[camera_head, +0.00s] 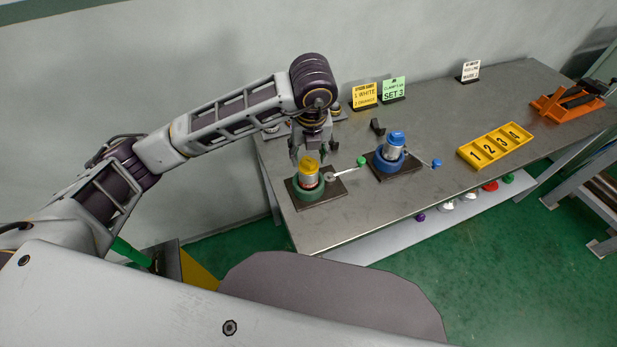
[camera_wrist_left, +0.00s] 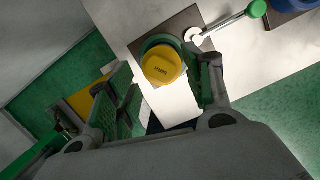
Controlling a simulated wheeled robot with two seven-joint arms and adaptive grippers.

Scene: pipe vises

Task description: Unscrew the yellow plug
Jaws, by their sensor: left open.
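The yellow plug (camera_head: 309,163) sits on top of a pipe held upright in a green vise (camera_head: 308,190), on a dark base plate near the table's left end. The vise's handle with a green knob (camera_head: 361,161) points right. In the left wrist view the yellow plug (camera_wrist_left: 161,64) shows from above, with unreadable lettering. My left gripper (camera_head: 314,148) is at the plug from above and behind. In the left wrist view its open fingers (camera_wrist_left: 165,95) stand either side of and below the plug; I cannot tell whether they touch it. My right gripper is in neither view.
A blue vise (camera_head: 389,163) with a blue-capped pipe stands to the right. Beyond it are a yellow numbered tray (camera_head: 495,145) and an orange tool (camera_head: 567,102). Sign cards (camera_head: 393,90) stand at the back. Several coloured plugs (camera_head: 490,186) lie on a lower shelf.

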